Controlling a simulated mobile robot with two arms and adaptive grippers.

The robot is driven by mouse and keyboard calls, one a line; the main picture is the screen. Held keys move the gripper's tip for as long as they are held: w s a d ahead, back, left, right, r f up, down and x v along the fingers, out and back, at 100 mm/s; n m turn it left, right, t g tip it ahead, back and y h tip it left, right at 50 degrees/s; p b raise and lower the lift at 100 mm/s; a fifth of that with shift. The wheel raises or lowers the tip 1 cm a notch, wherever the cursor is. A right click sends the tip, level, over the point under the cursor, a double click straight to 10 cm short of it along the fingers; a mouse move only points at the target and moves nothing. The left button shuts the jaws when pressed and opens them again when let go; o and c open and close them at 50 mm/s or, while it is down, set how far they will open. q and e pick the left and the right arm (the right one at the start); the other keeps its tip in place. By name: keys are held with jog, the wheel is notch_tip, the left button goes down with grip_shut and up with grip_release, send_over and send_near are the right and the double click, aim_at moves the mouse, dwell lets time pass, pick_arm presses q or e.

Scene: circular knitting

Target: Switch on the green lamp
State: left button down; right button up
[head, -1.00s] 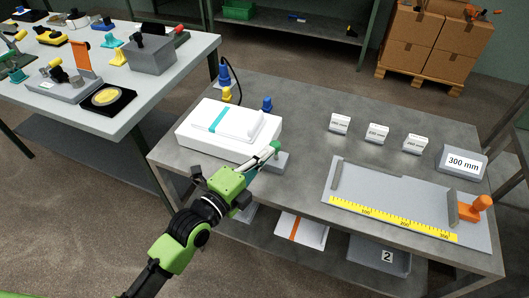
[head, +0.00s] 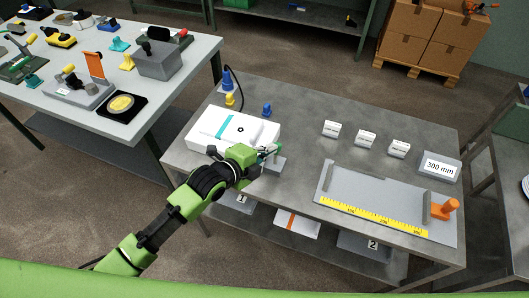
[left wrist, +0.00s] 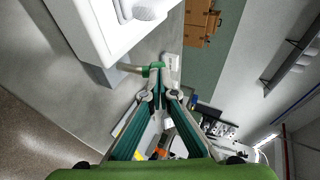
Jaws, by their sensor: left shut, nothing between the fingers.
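A small grey block (head: 278,165) stands on the grey table at the right end of the white box. A pale post with a green cap (left wrist: 153,68), which looks like the green lamp, stands beside the white box in the left wrist view. I cannot tell whether it is lit. My left gripper (head: 270,152) is shut and empty by the grey block. In the left wrist view its fingertips (left wrist: 157,92) are close to the green cap; contact is unclear. In the head view the gripper partly hides the post. My right gripper is not in view.
The white box (head: 215,142) with a teal stripe is left of the block. The ruler plate (head: 350,193) and white blocks (head: 366,138) are to the right. Bare tabletop lies between.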

pick_arm(q)
jog(key=shift+w+d+r+g+p, duration=0.1)
jog(key=shift+w+r+g+p, duration=0.2)
jog(key=shift+w+r, duration=0.15)
jog(key=shift+w+f, duration=0.2)
jog(key=shift+f, duration=0.1)
jog(key=shift+w+d+f, duration=0.1)
jog(key=shift+d+f, duration=0.05)
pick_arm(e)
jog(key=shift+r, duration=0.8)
pick_arm(q)
jog(key=shift+r+p, duration=0.85)
jog(key=shift+p, duration=0.05)
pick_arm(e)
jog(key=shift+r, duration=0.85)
